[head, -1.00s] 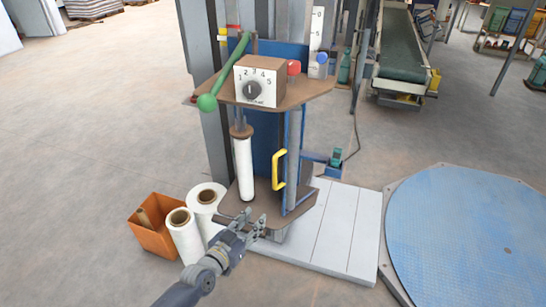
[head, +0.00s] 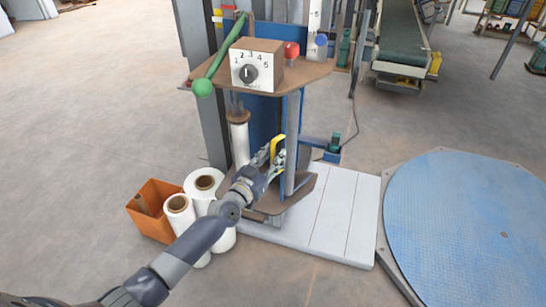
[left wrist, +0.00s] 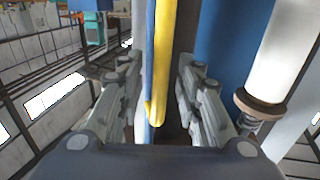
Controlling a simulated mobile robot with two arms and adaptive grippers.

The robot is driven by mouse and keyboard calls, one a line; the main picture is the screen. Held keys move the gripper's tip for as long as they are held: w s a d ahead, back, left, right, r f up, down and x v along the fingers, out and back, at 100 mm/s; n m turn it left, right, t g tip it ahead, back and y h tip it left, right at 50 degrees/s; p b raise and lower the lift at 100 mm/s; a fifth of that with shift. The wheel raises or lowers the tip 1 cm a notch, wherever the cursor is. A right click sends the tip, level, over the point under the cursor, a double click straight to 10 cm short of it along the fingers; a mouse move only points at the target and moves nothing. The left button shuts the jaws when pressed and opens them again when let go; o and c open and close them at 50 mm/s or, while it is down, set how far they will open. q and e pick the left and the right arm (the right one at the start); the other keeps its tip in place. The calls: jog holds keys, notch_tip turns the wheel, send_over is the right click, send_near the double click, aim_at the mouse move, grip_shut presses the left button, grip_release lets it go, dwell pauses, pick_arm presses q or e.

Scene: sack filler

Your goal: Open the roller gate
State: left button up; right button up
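The yellow handle (head: 279,143) stands upright on the narrow blue-edged gate (head: 301,115) at the front of the brown-shelved machine. The gate looks shut, though my arm hides part of it. My left gripper (head: 273,160) is at the handle's lower part. In the left wrist view, the yellow handle (left wrist: 164,60) runs between the two spread fingers of my left gripper (left wrist: 158,82), with visible gaps on both sides. The white film roll (head: 240,145) stands left of the handle, its lower part hidden by my arm. My right gripper is not in view.
A dial box (head: 256,65), a green-knobbed lever (head: 203,88) and a red button (head: 291,50) sit on the upper shelf. Loose white rolls (head: 181,225) and an orange bin (head: 150,210) stand at left. A blue turntable (head: 465,220) lies at right.

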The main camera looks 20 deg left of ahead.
pick_arm(q)
jog(key=shift+w, duration=0.35)
grip_shut()
jog(key=shift+d, duration=0.1)
